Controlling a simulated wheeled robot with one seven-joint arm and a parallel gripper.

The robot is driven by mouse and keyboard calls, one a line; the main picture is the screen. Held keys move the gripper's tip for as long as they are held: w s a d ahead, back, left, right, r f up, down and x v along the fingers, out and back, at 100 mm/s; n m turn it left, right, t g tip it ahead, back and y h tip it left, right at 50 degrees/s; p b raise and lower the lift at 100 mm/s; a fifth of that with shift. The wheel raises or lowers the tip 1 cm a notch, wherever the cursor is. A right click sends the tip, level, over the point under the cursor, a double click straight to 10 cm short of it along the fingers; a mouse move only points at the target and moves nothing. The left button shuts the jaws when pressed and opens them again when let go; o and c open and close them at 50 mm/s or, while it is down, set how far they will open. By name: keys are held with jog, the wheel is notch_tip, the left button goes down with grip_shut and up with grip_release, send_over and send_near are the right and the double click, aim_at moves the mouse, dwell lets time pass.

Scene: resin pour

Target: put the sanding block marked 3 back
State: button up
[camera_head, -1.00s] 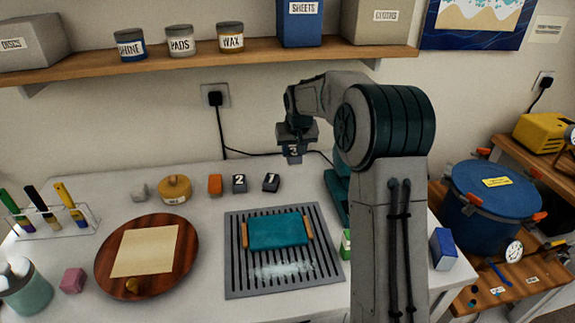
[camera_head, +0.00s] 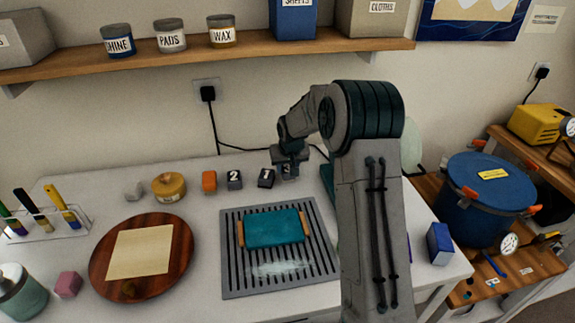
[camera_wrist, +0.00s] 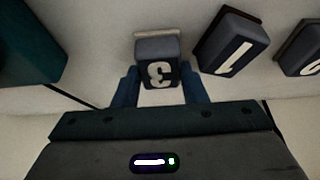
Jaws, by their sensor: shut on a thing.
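The sanding block marked 3 (camera_wrist: 158,72) is dark grey with a white number. It sits between the two fingers of my gripper (camera_wrist: 160,88) in the wrist view, and the fingers are shut on it. In the head view the block (camera_head: 290,170) is under my gripper (camera_head: 289,164), at the right end of a row of blocks, close to the white table top; I cannot tell whether it touches. The block marked 1 (camera_head: 266,178) is just left of it, apart, and tilted in the wrist view (camera_wrist: 232,42). The block marked 2 (camera_head: 234,180) stands further left.
An orange block (camera_head: 209,181) and a yellow round tin (camera_head: 168,186) continue the row leftwards. A grooved grey mat (camera_head: 232,284) with a teal pad (camera_head: 274,228) lies in front. A black cable (camera_head: 240,152) runs along the wall behind.

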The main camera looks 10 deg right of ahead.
jog(key=o, duration=0.7)
jog(key=shift+c, duration=0.2)
jog(key=shift+r, duration=0.1)
jog(key=b+v, duration=0.1)
jog(key=v, duration=1)
jog(key=s+r, duration=0.3)
jog(key=s, duration=0.5)
jog(key=s+r, duration=0.2)
jog(key=s, duration=0.6)
jog(key=s+f+g, duration=0.1)
jog(key=s+f, duration=0.1)
jog(key=s, duration=1.7)
jog(key=shift+s+f, duration=0.2)
jog(key=shift+s, duration=0.15)
